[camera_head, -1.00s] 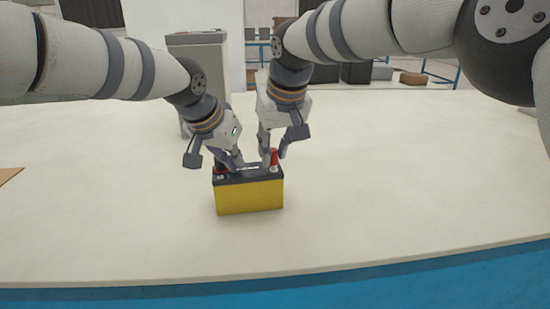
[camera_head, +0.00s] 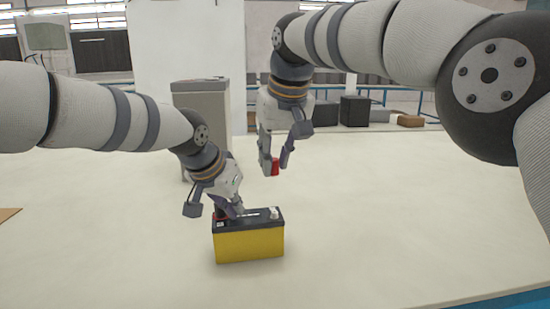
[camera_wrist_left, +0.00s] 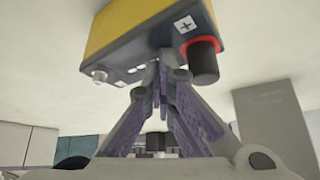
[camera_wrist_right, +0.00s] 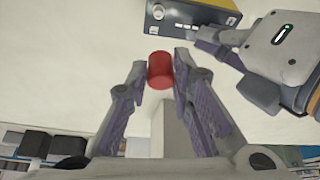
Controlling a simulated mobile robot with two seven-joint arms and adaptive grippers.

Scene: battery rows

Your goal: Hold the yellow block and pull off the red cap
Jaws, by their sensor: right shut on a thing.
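The yellow block (camera_head: 249,244), a battery with a dark top, stands upright on the table. My left gripper (camera_head: 238,212) is at its top, fingertips close together against it; the left wrist view shows the fingers meeting at the dark top (camera_wrist_left: 146,59). My right gripper (camera_head: 275,166) is shut on the red cap (camera_head: 275,168) and holds it in the air, above and behind the block. The right wrist view shows the cap (camera_wrist_right: 160,69) between both fingertips. A bare metal terminal (camera_head: 274,212) shows at the block's right end, apart from the cap.
A black post with a red ring (camera_wrist_left: 203,62) stands at the block's other end, beside my left fingers. A grey box (camera_head: 203,105) stands behind my left gripper. The pale table (camera_head: 400,210) is clear to the right.

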